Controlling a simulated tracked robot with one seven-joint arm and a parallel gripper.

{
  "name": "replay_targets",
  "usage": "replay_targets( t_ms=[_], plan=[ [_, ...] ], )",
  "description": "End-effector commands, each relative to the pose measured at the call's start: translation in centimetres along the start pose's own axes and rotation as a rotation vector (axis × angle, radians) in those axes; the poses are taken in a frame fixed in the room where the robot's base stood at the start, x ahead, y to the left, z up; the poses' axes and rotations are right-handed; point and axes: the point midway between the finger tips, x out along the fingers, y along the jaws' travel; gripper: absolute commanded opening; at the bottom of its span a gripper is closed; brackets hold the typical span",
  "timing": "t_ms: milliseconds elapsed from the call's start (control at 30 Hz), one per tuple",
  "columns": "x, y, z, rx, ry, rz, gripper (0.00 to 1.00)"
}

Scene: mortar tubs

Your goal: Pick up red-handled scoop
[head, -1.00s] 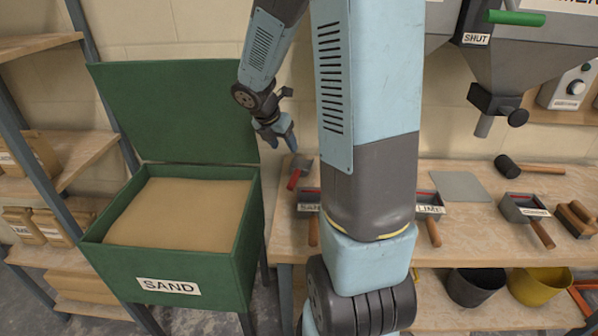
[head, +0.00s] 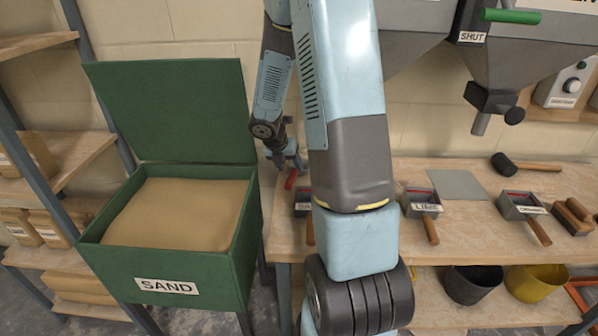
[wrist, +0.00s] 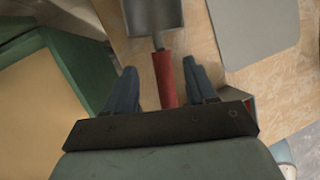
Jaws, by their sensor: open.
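The red-handled scoop lies on the wooden bench; its red handle (head: 291,180) shows at the bench's left end in the head view, while its pan is mostly hidden by my arm. In the wrist view the red handle (wrist: 164,80) points towards my gripper, with the grey metal pan (wrist: 152,15) beyond. My gripper (wrist: 160,70) is open, one blue finger on each side of the handle, with gaps on both sides. In the head view my gripper (head: 289,164) is just above the handle. I cannot tell whether the fingertips are down at handle height.
The open green sand bin (head: 178,258) stands left of the bench (head: 470,185). Box-shaped scoops with wooden handles, including one marked lime (head: 426,208), lie to the right. Hoppers (head: 535,62) hang above.

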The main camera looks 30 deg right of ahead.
Motion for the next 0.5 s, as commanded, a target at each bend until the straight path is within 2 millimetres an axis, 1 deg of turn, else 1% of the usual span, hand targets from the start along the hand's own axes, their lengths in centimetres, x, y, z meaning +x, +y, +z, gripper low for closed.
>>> replay_targets(
  t_ms=[133,333,500],
  plan=[
    [0.8,-0.1,0.0,0.0,0.0,0.0,0.56],
    [3.4,-0.3,-0.1,-0.001,0.002,-0.001,0.56],
    [4.9,-0.3,-0.1,0.0,0.0,0.0,0.56]
  ],
)
